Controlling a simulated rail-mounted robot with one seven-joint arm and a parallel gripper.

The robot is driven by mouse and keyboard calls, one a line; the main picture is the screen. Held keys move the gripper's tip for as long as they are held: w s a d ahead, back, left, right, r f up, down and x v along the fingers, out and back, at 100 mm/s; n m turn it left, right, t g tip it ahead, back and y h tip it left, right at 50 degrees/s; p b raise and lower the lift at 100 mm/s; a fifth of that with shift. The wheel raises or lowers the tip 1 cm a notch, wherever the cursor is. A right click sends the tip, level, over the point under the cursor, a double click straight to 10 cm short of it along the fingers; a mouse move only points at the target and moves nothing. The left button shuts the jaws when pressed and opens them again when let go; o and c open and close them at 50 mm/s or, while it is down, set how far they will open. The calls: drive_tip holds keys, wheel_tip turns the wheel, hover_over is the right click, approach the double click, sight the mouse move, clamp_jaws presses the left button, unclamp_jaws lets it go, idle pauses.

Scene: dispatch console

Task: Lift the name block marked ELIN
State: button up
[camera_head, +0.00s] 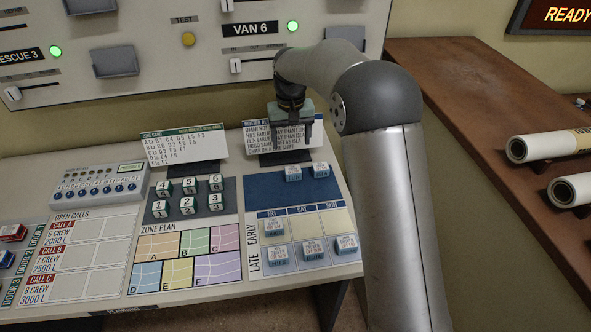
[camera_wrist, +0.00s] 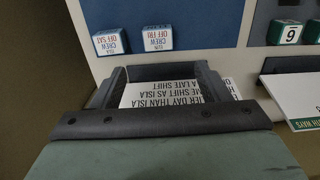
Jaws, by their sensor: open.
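My gripper (camera_head: 291,135) is open and empty in front of the propped-up clue card (camera_head: 318,139), above the back of the desk. In the wrist view the two fingers of my gripper (camera_wrist: 160,75) stand wide apart with the card's text between them. Two pale-topped, blue-sided name blocks lie apart on the dark blue pad, beyond the fingers: a left one (camera_wrist: 110,42) reading OFF SAT and a right one (camera_wrist: 157,38) reading OFF FRI.
More name blocks stand on the shift grid (camera_head: 300,225), one under FRI EARLY (camera_head: 275,226) and several in the LATE row. Numbered cubes (camera_head: 188,195) sit to its left, near the zone card (camera_head: 180,147). The console panel (camera_head: 170,40) rises behind. Paper rolls (camera_head: 545,147) lie right.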

drive_tip(key=p, duration=0.1)
hover_over(293, 170)
drive_tip(key=f, duration=0.6)
drive_tip(key=shift+w+a+f, duration=0.1)
drive_tip(key=shift+w+a, duration=0.1)
drive_tip(key=shift+w, duration=0.1)
drive_tip(key=f, duration=0.1)
drive_tip(key=f+p, duration=0.1)
drive_tip(key=f, duration=0.2)
drive_tip(key=shift+s+d+p, duration=0.2)
drive_tip(key=shift+s+p, duration=0.05)
drive_tip(key=shift+p, duration=0.1)
drive_tip(key=shift+f, duration=0.65)
drive_tip(key=c, duration=1.1)
